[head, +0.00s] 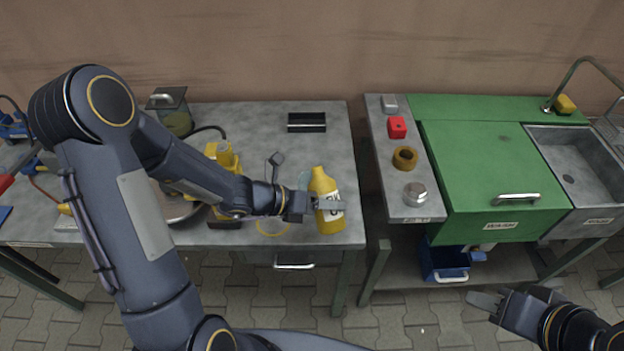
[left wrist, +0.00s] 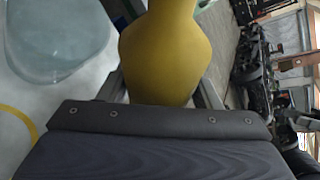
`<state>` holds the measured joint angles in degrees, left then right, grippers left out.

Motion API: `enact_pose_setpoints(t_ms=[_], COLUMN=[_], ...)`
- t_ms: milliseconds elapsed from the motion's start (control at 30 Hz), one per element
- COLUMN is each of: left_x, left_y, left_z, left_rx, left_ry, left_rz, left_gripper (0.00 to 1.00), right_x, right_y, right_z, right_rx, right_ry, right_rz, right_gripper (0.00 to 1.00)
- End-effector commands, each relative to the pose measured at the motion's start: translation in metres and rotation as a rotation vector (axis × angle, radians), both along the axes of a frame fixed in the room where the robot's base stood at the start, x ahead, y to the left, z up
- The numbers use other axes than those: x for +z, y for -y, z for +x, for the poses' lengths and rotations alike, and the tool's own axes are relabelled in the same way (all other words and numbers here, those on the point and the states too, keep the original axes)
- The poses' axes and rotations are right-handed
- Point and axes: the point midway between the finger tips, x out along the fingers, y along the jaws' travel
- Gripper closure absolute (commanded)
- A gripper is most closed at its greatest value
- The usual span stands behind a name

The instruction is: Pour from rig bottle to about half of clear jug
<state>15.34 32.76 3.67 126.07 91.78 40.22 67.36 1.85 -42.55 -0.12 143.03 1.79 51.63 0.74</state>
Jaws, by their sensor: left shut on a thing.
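The rig bottle (head: 327,214) is yellow with a white label. It stands near the right front of the grey workbench in the head view, roughly upright with a slight lean. My left gripper (head: 318,204) is shut around its middle. The bottle (left wrist: 165,50) fills the centre of the left wrist view, between the fingers. Whether its base touches the bench is unclear. A clear, bluish jug (left wrist: 58,40) shows at the upper left of the left wrist view; I cannot make out its fill level. My right gripper (head: 485,303) is empty, low at the right.
A yellow ring (head: 272,229) lies on the bench left of the bottle. A black tray (head: 307,122) sits behind. A lidded glass container (head: 175,118) stands at the back left. A green wash unit (head: 490,165) is to the right, across a gap.

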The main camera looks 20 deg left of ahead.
Motion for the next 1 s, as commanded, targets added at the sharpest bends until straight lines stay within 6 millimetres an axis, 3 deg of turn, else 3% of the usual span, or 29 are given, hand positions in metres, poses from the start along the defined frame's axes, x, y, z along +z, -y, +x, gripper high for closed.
enact_pose_setpoints(t_ms=[1000], left_x=[0.0022], left_y=[0.0015], left_z=[-0.0019], left_rx=[-0.001], left_ry=[-0.048], left_rz=[-0.036], left_gripper=[0.76], right_x=[0.0114], right_y=[0.0000], right_z=[0.0001], right_rx=[0.000], right_ry=[0.000], right_rz=[0.000], right_gripper=[0.64])
